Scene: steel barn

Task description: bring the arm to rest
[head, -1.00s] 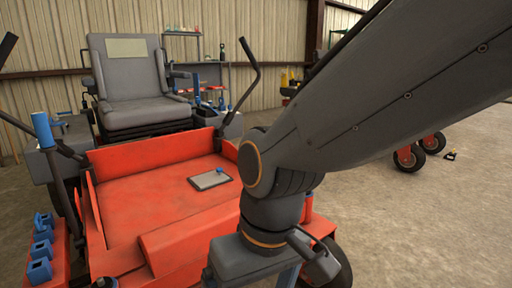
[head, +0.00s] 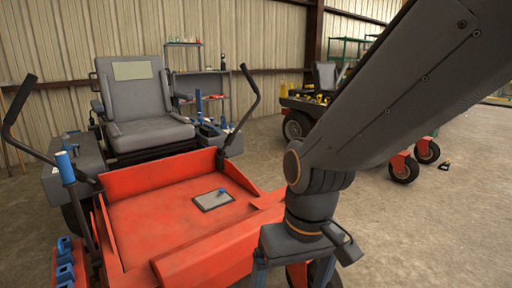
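My arm reaches in from the upper right of the head view and bends down at a dark grey wrist with an orange ring. My gripper (head: 292,278) points down in front of the right front part of the orange mower (head: 150,215). Its two blue-grey fingers stand wide apart with nothing seen between them. The fingertips are cut off by the bottom edge, so what lies below them is hidden.
A grey pad (head: 208,203) with a small blue item (head: 222,191) lies on the mower's deck. A grey seat (head: 145,105) and two levers rise behind. Blue holders (head: 65,262) line the left. Another machine (head: 300,112) and shelves stand behind.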

